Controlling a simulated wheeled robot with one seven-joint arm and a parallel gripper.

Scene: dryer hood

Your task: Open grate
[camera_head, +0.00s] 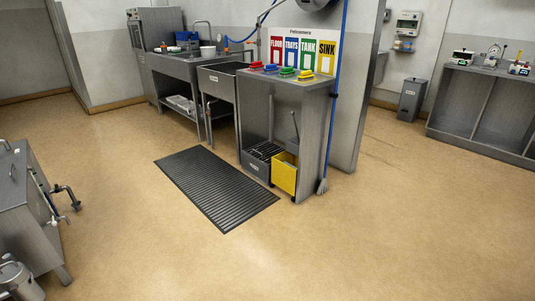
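A dark, ribbed rectangular panel (215,188) lies flat on the tan floor in the middle of the view. I cannot tell whether it is a grate or a mat. A smaller dark slatted piece (264,151) lies over a grey bin inside the open-fronted metal stand; it is too small to tell what it is. No dryer hood can be made out for sure. My gripper and arm are not in view.
Sinks (217,82) line the back wall. A metal tank (22,195) with pipes stands at left. The front and right floor is clear.

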